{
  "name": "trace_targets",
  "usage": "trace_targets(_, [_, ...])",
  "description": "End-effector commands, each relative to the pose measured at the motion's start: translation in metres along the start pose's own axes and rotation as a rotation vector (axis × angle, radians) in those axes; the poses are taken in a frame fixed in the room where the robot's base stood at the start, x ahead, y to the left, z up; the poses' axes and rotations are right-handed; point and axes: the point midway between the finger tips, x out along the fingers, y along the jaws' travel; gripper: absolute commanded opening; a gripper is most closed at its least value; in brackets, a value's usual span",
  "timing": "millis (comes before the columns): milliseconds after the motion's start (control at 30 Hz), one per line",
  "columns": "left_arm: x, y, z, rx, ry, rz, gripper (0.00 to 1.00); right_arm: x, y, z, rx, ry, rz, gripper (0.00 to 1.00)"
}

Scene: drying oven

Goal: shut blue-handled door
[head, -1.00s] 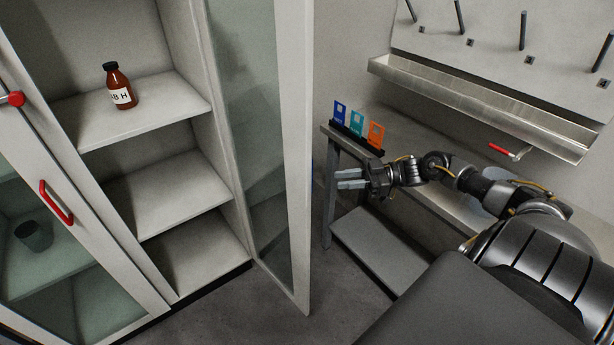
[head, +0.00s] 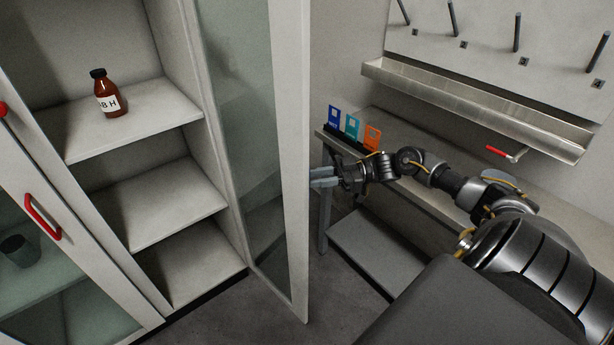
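The open cabinet door (head: 289,160) stands swung out from the cabinet in the middle of the head view, with a pale frame and a glass pane (head: 240,130). Its blue handle does not show; the door's outer face is turned away from me. My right gripper (head: 322,178) is just right of the door's free edge, fingers pointing left at it. The fingertips look close to the edge; I cannot tell whether they touch it. The two fingers lie close together, and their gap is too small to judge. My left gripper is out of view.
The other glass door, with a red handle (head: 42,217), is at left. A brown bottle (head: 107,94) stands on a cabinet shelf (head: 120,120). Right of the door is a bench (head: 440,198) with blue, teal and orange cards (head: 352,127). A metal trough (head: 470,105) is above.

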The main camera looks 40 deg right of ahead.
Motion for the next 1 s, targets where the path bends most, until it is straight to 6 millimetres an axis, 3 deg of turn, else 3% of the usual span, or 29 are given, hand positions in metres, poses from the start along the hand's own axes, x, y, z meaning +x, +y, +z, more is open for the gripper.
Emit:
trace_targets(200, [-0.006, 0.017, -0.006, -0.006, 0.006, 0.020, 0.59, 0.025, 0.000, -0.001, -0.001, 0.002, 0.000, 0.27])
trace_targets(567, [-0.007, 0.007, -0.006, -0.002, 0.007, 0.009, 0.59, 0.031, 0.000, 0.000, -0.001, 0.000, 0.001, 0.27])
trace_targets(800, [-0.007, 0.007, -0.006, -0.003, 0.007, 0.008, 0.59, 0.030, 0.000, 0.000, -0.001, 0.000, 0.001, 0.00])
trace_targets(1000, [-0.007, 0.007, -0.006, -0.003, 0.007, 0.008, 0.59, 0.030, 0.000, 0.000, -0.001, 0.000, 0.001, 0.00])
